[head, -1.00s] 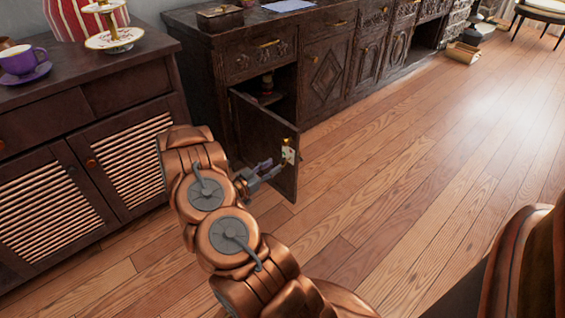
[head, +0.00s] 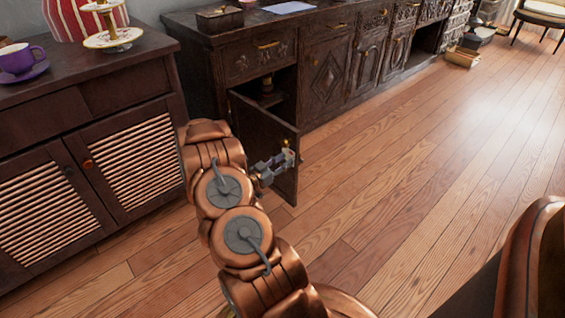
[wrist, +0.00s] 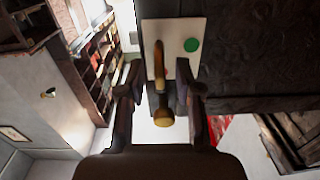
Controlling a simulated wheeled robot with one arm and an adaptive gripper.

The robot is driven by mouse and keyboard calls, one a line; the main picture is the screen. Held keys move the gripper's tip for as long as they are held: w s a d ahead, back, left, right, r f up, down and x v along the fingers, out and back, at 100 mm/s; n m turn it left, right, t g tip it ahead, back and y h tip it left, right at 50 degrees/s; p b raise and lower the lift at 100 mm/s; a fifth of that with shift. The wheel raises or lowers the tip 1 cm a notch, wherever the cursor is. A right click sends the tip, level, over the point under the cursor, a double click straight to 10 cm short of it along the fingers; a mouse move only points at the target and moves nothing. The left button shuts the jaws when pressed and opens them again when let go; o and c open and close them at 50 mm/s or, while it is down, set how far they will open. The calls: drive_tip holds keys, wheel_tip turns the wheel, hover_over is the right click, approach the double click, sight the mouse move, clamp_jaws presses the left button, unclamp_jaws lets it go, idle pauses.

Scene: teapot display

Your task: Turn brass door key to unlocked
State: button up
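The brass key (wrist: 160,75) stands out from a pale plate (wrist: 175,30) on the dark cabinet door (head: 262,135). A green dot (wrist: 191,45) marks the plate right of the key. In the head view the plate end of the door shows a small brass spot, partly hidden by my gripper (head: 284,160). In the wrist view my gripper (wrist: 160,90) has its two fingers on either side of the key, with gaps visible. It looks open. A rounded brass end (wrist: 163,117) sits nearest the camera, between the fingers. Whether either finger touches the key is unclear.
The door hangs open from a long carved sideboard (head: 330,80). A louvred cabinet (head: 60,190) with a purple cup (head: 22,60) stands at the left. Wooden floor (head: 420,150) is clear to the right.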

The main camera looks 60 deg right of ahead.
clamp_jaws()
